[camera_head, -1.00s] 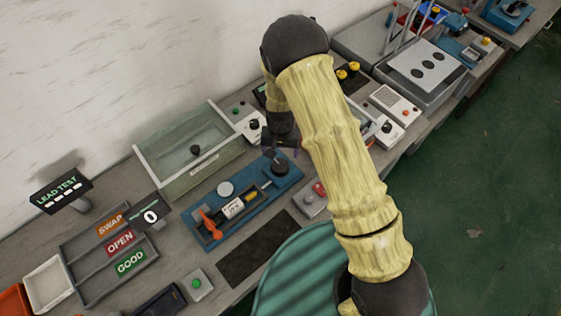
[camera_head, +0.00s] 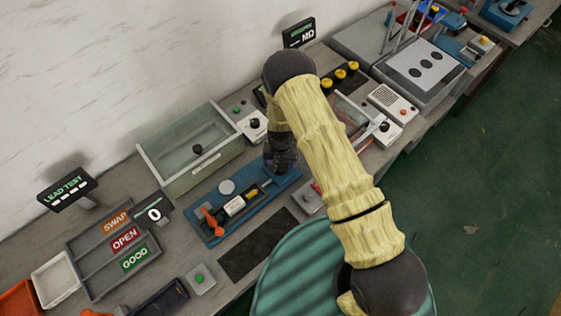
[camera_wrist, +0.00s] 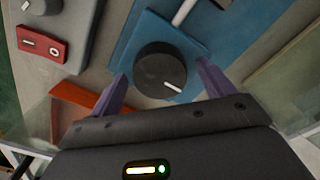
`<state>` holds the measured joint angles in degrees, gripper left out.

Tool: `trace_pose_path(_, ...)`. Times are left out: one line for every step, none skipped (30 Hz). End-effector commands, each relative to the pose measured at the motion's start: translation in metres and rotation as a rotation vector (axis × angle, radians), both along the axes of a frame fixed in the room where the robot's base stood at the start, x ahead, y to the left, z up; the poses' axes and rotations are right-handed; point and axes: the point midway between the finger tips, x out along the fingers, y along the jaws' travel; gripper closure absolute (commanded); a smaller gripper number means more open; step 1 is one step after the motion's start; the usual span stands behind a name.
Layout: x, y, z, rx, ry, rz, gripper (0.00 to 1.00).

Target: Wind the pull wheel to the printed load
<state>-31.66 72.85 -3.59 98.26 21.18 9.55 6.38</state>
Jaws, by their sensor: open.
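The pull wheel is a dark round knob (camera_wrist: 160,71) with a white pointer mark, at the end of a blue fixture (camera_head: 218,234). In the wrist view my gripper (camera_wrist: 160,78) is open, with one purple finger on each side of the wheel. I cannot tell whether the fingers touch it. In the head view my gripper (camera_head: 281,158) hides the wheel. The fixture holds an orange lever (camera_head: 213,222) and a part with a white label (camera_head: 235,206), too small to read. A small display (camera_head: 154,213) behind it shows 0.
A glass-walled tank (camera_head: 190,158) stands behind the fixture. A grey box with a red switch (camera_wrist: 42,44) is close to the wheel. A dark mat (camera_head: 257,245) lies clear in front.

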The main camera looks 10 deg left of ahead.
Motion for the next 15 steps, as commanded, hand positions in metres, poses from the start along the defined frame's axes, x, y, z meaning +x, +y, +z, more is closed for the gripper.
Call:
trace_pose_path(0.0, 0.0, 0.0, 0.0, 0.0, 0.0, 0.19)
trace_pose_path(0.0001, 0.0, 0.0001, 0.0, 0.0, 0.0, 0.19)
trace_pose_path(0.0, -0.0001, 0.0001, 0.0, 0.0, 0.0, 0.27)
trace_pose_path(0.0001, -0.0001, 0.0001, 0.0, 0.0, 0.0, 0.33)
trace_pose_path(0.0001, -0.0001, 0.0001, 0.0, 0.0, 0.0, 0.39)
trace_pose_path(0.0001, -0.0002, 0.0002, 0.0, 0.0, 0.0, 0.46)
trace_pose_path(0.0001, -0.0002, 0.0002, 0.0, 0.0, 0.0, 0.52)
trace_pose_path(0.0001, -0.0002, 0.0002, 0.0, 0.0, 0.0, 0.58)
trace_pose_path(0.0001, -0.0002, 0.0002, 0.0, 0.0, 0.0, 0.63)
trace_pose_path(0.0001, -0.0001, 0.0003, 0.0, 0.0, 0.0, 0.63)
trace_pose_path(0.0001, -0.0002, 0.0003, 0.0, 0.0, -0.001, 0.63)
trace_pose_path(0.0001, -0.0001, 0.0002, 0.0, 0.0, -0.001, 0.63)
trace_pose_path(0.0001, -0.0001, 0.0002, 0.0, 0.0, -0.002, 0.63)
trace_pose_path(0.0001, -0.0001, 0.0002, 0.0, 0.0, -0.003, 0.63)
trace_pose_path(0.0001, -0.0001, 0.0, 0.0, 0.0, -0.006, 0.63)
